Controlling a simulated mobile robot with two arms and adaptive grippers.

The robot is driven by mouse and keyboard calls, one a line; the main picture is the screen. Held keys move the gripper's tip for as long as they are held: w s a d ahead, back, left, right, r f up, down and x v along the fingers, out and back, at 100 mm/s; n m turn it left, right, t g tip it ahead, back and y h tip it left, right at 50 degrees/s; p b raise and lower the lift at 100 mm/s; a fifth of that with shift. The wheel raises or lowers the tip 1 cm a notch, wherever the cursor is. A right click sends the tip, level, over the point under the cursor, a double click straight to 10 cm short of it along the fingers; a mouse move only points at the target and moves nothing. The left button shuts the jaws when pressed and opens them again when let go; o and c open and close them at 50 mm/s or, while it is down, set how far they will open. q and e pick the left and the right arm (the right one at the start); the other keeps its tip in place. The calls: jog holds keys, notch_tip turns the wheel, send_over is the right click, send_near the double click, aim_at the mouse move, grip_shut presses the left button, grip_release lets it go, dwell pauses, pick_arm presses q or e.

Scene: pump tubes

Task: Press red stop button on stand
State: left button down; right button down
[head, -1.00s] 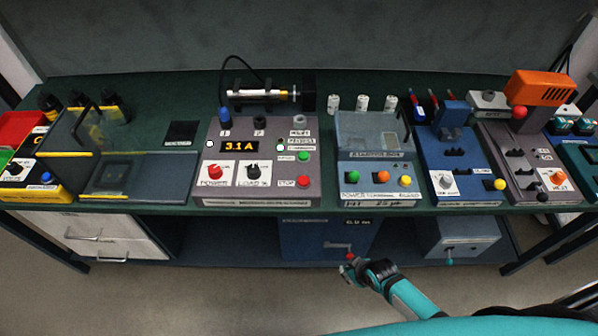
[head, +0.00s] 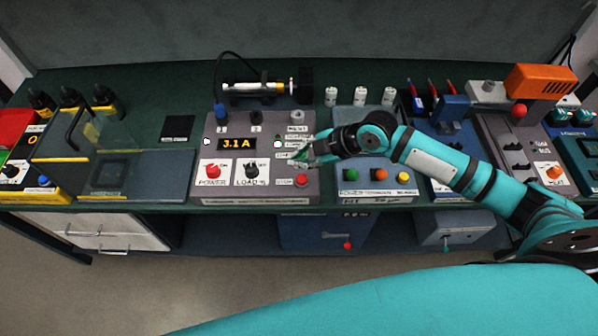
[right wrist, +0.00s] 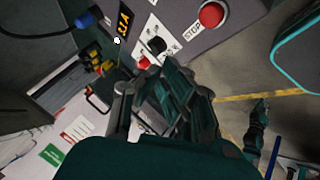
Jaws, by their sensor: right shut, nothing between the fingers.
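The red STOP button (head: 302,181) sits at the right front of the grey stand (head: 235,190) with the 3.1 A display. In the right wrist view the same button (right wrist: 211,14) is at the top, beside its STOP label. My right gripper (head: 298,158) is shut and empty. In the right wrist view the gripper (right wrist: 125,90) shows in the middle, apart from the button. My left gripper is not in view.
A red POWER knob (head: 213,171) and a black LOAD knob (head: 251,170) are left of the STOP button. My right arm passes over the blue-grey box (head: 345,192) with green, orange and yellow buttons. A clear-covered station (head: 150,190) stands left.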

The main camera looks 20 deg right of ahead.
aim_at(301, 181)
jog(key=shift+w+d+r+n, duration=0.15)
jog(key=shift+r+n, duration=0.25)
jog(key=shift+r, duration=0.4)
jog(key=shift+f, duration=0.2)
notch_tip(301, 181, down, 8)
jog(key=b, duration=0.6)
jog(key=shift+f+b, duration=0.25)
jog(key=shift+b, duration=0.15)
dwell(0.5)
jog(key=shift+f+b, duration=0.4)
jog(key=shift+f, duration=0.05)
jog(key=shift+f+b, duration=0.55)
jog(key=shift+f, duration=0.1)
dwell(0.6)
jog(key=shift+r, duration=0.1)
jog(key=shift+r+p, duration=0.85)
jog(key=shift+r, duration=0.15)
